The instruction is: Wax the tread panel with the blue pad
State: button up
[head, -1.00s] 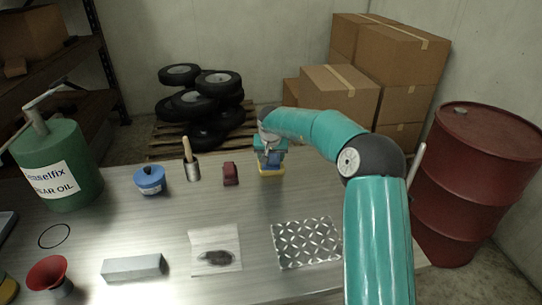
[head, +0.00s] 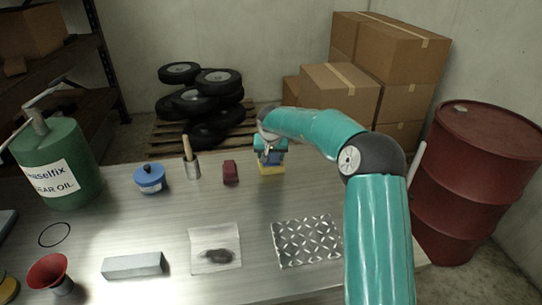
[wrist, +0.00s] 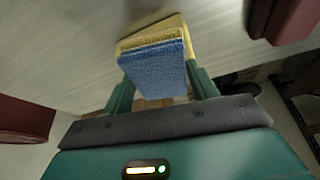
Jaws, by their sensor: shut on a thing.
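The blue pad (wrist: 155,70) has a yellow layer (wrist: 150,30) on its far side, which faces the table. My gripper (head: 270,152) is shut on the blue part, with one finger on each side in the wrist view. In the head view the yellow part (head: 271,170) shows below the fingers, at or just above the tabletop; I cannot tell whether it touches. The tread panel (head: 307,243) is a silvery plate with a raised diamond pattern, lying flat at the front right of the table.
A red drum (head: 478,185) stands right.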

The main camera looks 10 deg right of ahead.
aim_at(271, 156)
jog(key=shift+r, duration=3.5)
jog(key=shift+s, duration=0.1)
